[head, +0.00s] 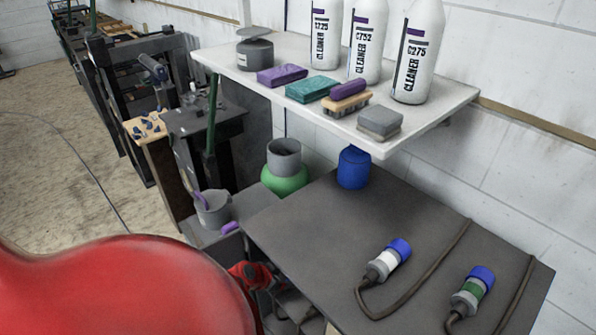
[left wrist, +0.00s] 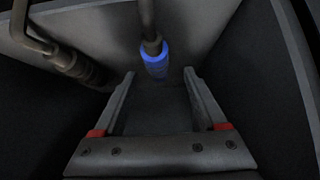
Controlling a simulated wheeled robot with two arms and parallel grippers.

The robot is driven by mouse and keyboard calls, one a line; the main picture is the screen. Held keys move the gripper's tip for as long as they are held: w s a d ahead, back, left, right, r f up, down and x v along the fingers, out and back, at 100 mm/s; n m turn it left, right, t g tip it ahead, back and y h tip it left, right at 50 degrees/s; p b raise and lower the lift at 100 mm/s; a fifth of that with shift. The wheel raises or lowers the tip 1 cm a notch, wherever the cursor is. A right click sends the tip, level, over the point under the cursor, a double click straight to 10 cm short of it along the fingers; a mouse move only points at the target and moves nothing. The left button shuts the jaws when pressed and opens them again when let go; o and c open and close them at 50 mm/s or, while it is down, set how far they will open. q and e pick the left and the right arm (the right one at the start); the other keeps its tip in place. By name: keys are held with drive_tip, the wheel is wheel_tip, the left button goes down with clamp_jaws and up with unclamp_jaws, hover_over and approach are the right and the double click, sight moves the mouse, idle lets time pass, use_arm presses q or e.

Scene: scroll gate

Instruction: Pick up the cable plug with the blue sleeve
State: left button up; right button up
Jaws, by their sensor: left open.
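In the left wrist view my left gripper (left wrist: 159,74) is open, its two fingers pointing away from the camera. A plug with a bright blue band (left wrist: 155,60) on a dark cable shows just beyond and between the fingertips; the fingers are not closed on it. In the head view, a plug with a white sleeve and blue end (head: 389,260) and a plug with a green sleeve and blue end (head: 472,292) lie on the dark table (head: 310,215). I cannot pick out my left gripper's fingertips in the head view. My right gripper is not in view.
A dark grey plug-like part with a bent cable (left wrist: 70,62) is at upper left in the left wrist view. Dark walls flank the gripper. A blue cup (head: 354,168) stands at the table's back. A white shelf (head: 300,106) with bottles and sponges overhangs it.

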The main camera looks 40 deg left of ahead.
use_arm(q)
drive_tip(key=x, duration=0.4)
drive_tip(key=shift+d+f+p, duration=0.1)
drive_tip(key=shift+d+p, duration=0.05)
drive_tip(key=shift+p, duration=0.25)
clamp_jaws()
idle(1.0)
